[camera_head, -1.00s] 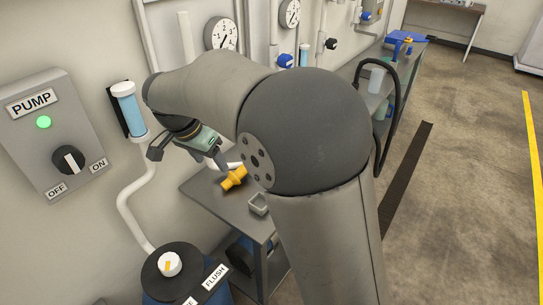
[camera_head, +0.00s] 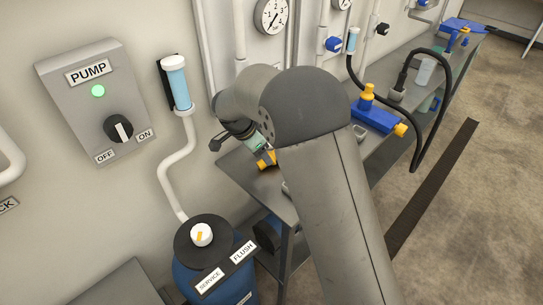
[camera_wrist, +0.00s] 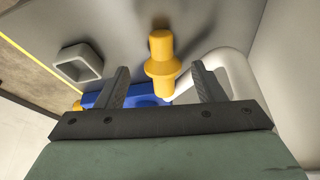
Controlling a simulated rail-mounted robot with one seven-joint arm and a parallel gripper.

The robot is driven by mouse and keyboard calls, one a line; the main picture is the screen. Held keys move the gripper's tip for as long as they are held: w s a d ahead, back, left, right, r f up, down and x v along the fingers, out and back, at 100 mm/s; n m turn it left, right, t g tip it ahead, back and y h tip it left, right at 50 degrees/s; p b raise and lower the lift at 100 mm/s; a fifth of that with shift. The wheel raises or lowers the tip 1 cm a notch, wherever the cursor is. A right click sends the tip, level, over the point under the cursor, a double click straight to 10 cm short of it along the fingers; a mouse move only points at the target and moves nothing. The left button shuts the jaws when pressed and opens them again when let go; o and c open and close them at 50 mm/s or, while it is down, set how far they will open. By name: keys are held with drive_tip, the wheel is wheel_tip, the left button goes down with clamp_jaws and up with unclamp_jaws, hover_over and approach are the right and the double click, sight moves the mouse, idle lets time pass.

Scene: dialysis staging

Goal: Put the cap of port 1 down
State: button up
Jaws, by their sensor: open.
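A yellow cap (camera_wrist: 162,62) with a wide collar shows between the two fingers of my gripper (camera_wrist: 160,78) in the wrist view. The fingers are apart, with a visible gap on each side of the cap. I cannot tell whether the cap touches the grey bench. In the head view my gripper (camera_head: 258,148) is over the bench, beside a yellow piece (camera_head: 266,160) that it partly hides. A blue block (camera_head: 376,116) stands farther right, with an upright yellow cap (camera_head: 368,92) and another yellow end (camera_head: 400,130). Port numbers are not readable.
A square grey dish (camera_wrist: 78,62) sits left of the cap. A white pipe (camera_wrist: 228,68) curves close by the right finger. The pump box (camera_head: 92,105) and a blue drum (camera_head: 205,275) stand left of the bench. A black hose (camera_head: 443,100) arches at right.

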drive_tip(key=shift+p+x, duration=0.95)
drive_tip(key=shift+x, duration=1.7)
drive_tip(key=shift+a, duration=0.1)
clamp_jaws()
